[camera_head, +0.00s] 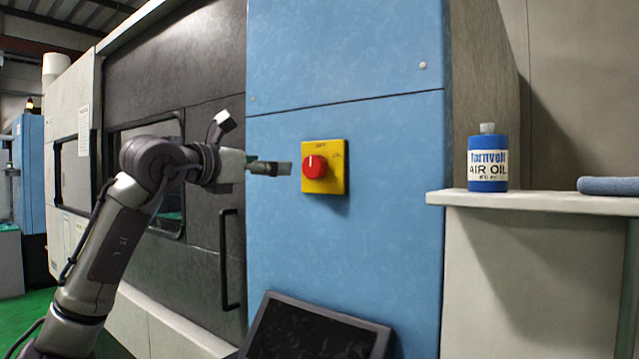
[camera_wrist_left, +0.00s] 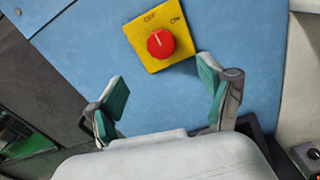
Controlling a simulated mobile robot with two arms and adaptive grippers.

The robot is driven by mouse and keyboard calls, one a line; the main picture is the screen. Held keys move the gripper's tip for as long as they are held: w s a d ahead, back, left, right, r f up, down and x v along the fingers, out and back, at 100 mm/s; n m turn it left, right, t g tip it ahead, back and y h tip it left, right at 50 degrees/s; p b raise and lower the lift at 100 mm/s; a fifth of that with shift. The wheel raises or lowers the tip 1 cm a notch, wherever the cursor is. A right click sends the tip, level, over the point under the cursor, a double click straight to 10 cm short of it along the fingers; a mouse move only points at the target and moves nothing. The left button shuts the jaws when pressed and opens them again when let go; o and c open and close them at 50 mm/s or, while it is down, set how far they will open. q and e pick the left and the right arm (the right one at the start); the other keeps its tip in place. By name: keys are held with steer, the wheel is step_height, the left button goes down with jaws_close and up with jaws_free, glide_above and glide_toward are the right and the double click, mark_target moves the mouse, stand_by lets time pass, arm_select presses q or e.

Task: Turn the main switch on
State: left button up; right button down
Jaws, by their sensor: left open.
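The main switch is a red round knob (camera_head: 314,167) on a yellow square plate (camera_head: 337,182), fixed to the blue cabinet front. It also shows in the left wrist view as a red knob (camera_wrist_left: 160,43) on the yellow plate (camera_wrist_left: 146,55), with OFF and ON printed above. The white mark on the knob points towards OFF. My left gripper (camera_head: 290,168) is just left of the plate in the head view. In the left wrist view my left gripper (camera_wrist_left: 163,93) is open and empty, its green-padded fingers apart and the knob beyond them. My right gripper is not in view.
The blue cabinet (camera_head: 400,220) has a flat front. A dark door handle (camera_head: 229,260) is left of it. A dark screen (camera_head: 318,330) stands low in front. A blue oil bottle (camera_head: 487,170) stands on the shelf (camera_head: 540,203) at right, near a blue cloth (camera_head: 610,186).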

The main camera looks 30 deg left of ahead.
mark_target(310, 167)
arm_select(q)
steer(key=w+p, duration=0.2)
steer(key=w, duration=0.2)
steer(key=w+p, duration=0.1)
steer(key=w, duration=0.3)
steer(key=w+d+p, duration=0.1)
steer(key=w+p, duration=0.1)
steer(key=w, duration=0.2)
steer(key=shift+w+d+f+p, duration=0.1)
steer(key=shift+w+p, duration=0.2)
steer(key=shift+p, duration=0.05)
steer(key=shift+w, duration=0.7)
steer(key=shift+f, duration=0.1)
steer(key=c, duration=1.2)
steer(key=shift+p, duration=0.3)
